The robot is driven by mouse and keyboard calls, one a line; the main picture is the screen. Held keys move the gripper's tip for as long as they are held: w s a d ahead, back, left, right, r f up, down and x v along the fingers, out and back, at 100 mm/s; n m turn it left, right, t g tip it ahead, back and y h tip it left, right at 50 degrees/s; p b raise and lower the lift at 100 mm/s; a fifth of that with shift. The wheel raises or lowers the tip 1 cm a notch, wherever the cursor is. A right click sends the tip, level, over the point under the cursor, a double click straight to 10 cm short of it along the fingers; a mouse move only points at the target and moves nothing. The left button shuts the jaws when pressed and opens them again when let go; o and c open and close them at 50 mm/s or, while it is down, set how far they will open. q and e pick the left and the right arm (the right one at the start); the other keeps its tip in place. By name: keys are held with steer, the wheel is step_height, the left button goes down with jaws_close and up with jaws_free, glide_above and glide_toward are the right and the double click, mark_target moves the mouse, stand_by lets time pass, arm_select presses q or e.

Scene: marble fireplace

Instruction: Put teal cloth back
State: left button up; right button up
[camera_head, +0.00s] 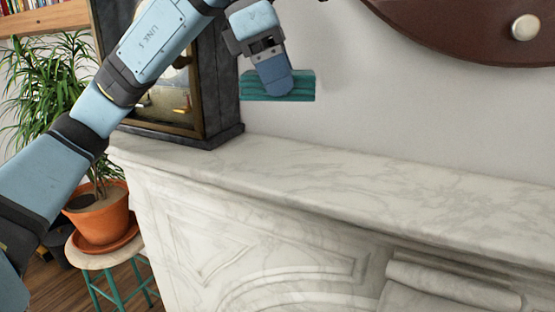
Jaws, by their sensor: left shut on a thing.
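The teal cloth (303,86) is a small, folded-looking block with a ridged face, in the upper middle of the head view. My left gripper (276,84) is shut on it and holds it in the air above the marble mantel, in front of the pale wall. The gripper covers the cloth's middle. My right gripper does not show.
The white marble mantel shelf (330,175) is bare from the dark clock-like case (222,90) rightward. A brown round object (470,30) with a pale knob hangs on the wall at upper right. A potted plant (102,222) stands on a stool (100,260) at lower left.

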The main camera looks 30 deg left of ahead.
mark_target(286, 176)
arm_select(q)
step_height(286, 176, down, 13)
steer(key=shift+a+r, duration=0.1)
stand_by(0.3)
steer(key=shift+b, duration=0.3)
steer(key=shift+f, duration=0.25)
steer(key=o, duration=0.9)
steer(key=shift+r, duration=0.15)
